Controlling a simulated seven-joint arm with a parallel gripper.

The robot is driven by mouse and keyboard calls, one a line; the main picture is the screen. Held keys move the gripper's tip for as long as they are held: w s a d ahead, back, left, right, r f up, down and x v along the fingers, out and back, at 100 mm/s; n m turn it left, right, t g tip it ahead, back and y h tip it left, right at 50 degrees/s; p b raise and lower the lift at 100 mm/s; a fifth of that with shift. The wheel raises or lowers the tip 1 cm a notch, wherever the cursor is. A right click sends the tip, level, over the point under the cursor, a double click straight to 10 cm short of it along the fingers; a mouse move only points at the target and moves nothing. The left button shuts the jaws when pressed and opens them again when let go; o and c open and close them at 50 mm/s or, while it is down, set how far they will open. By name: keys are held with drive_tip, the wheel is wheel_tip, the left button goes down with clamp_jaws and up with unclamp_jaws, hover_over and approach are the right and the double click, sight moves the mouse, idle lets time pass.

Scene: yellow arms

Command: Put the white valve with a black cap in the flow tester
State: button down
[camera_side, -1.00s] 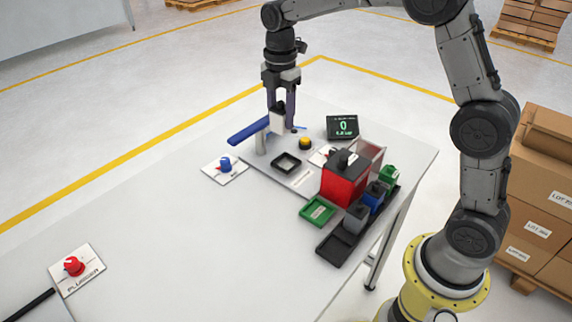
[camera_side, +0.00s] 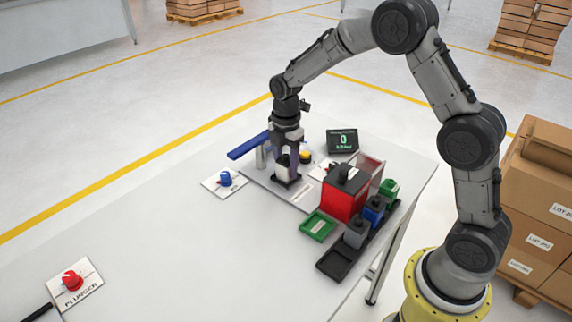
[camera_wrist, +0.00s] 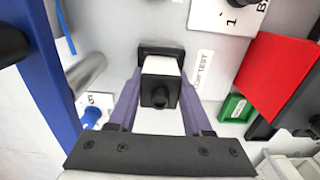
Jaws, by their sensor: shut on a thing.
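The white valve with a black cap (camera_side: 283,174) is between the purple fingers of my gripper (camera_side: 285,170), which is shut on it. It is upright at the square black socket (camera_side: 292,184) of the flow tester. In the wrist view, the valve's white body (camera_wrist: 161,66) and black cap (camera_wrist: 159,92) sit between both fingers, with the black socket (camera_wrist: 172,50) just behind the body. I cannot tell how deep the valve sits in the socket. The tester's blue lever (camera_side: 248,146) is raised to the left, and its display (camera_side: 342,141) shows 0.
A yellow button (camera_side: 305,157) is right of the gripper. A red block (camera_side: 343,196), a green tray (camera_side: 318,226) and a black rack (camera_side: 345,258) with grey, blue and green valves stand to the right. A blue-knob card (camera_side: 225,181) lies left.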

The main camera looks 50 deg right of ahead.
drive_tip(key=shift+f, duration=0.15)
drive_tip(key=shift+c, duration=1.7)
unclamp_jaws()
